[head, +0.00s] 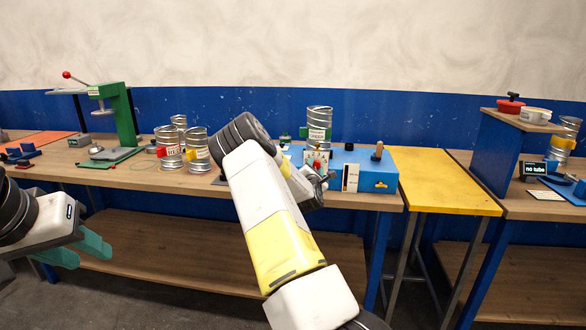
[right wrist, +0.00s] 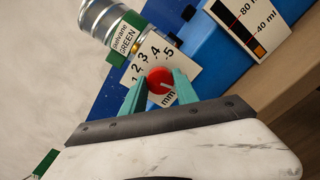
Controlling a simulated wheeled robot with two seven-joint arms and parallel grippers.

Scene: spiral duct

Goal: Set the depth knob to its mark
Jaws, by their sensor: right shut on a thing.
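The depth knob (right wrist: 160,80) is red and round, with a small pale line on its face. It sits on a white dial plate (right wrist: 187,62) numbered 1 to 5 and marked mm. I cannot tell which number the line points at. My right gripper (right wrist: 160,86) is shut on the knob, with a teal finger on either side of it. In the head view my right arm partly hides the knob and the blue machine (head: 379,179) that carries it. My left gripper (head: 87,250) is open and empty, in front of the bench at the left.
A metal can labelled GREEN (right wrist: 107,25) stands behind the dial. Several cans and a green press (head: 122,112) stand on the bench at left. A yellow table (head: 440,180) at right is clear.

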